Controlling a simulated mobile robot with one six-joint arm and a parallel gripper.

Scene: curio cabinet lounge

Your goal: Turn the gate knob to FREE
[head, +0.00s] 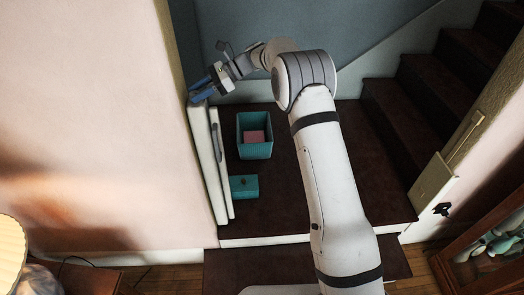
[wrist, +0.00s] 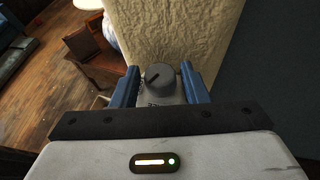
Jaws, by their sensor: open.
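The gate knob (wrist: 161,75) is a round grey dial with a dark pointer line, seen in the wrist view on top of a pale post. In the head view my gripper is at the top of the white gate (head: 204,160), which stands along the left wall. The knob is not discernible there.
A teal basket (head: 241,143) with a pink block (head: 255,137) inside and a lidded teal box (head: 244,187) stand on the dark landing, right of the gate. Stairs (head: 435,95) rise at the right. A textured wall edge (wrist: 185,35) is close beyond the knob.

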